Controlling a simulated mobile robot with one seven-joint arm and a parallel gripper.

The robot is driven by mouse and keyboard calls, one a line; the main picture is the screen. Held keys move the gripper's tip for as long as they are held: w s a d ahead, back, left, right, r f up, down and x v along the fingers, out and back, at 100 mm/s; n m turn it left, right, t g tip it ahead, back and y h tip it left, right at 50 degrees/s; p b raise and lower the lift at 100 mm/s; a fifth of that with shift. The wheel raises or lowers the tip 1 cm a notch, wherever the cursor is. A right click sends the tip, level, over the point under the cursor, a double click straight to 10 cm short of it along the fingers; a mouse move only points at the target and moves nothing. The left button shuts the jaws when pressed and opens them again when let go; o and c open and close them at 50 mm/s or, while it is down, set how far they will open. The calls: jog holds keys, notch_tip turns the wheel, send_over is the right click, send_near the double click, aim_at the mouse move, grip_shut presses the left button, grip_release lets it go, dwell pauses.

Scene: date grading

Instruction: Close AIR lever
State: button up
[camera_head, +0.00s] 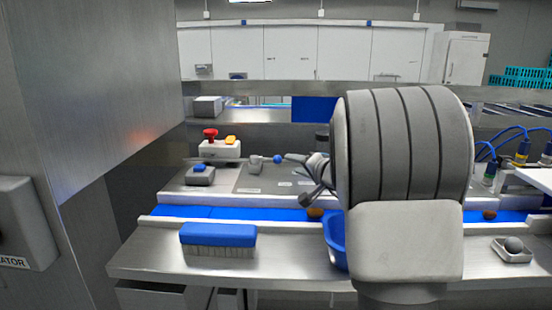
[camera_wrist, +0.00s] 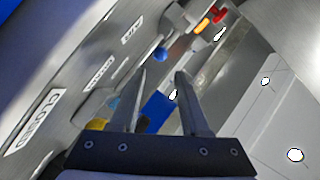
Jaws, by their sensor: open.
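The AIR lever shows as a blue ball knob (camera_head: 278,159) beside a small grey housing on the steel panel in the head view. In the wrist view the blue knob (camera_wrist: 160,54) is just beyond my fingertips, roughly between them in the picture. A small white label (camera_wrist: 132,30) lies near it; its text is hard to read. My gripper (camera_wrist: 161,73) is open with nothing between its fingers. In the head view my gripper (camera_head: 299,178) is right of the knob, partly hidden by my arm. I cannot tell whether a finger touches the lever.
A red button and yellow part sit on a white box (camera_head: 220,149) at the back left. A grey box with a blue button (camera_head: 201,175) is left of the panel. A blue belt (camera_head: 240,213) runs in front. A blue brush (camera_head: 218,235) lies on the steel counter (camera_head: 150,262).

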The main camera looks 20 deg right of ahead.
aim_at(280, 160)
jog(key=p+x, duration=0.2)
jog(key=x, duration=0.9)
jog(key=shift+w+p, duration=0.1)
jog(key=shift+p, duration=0.2)
grip_shut()
dwell(0.9)
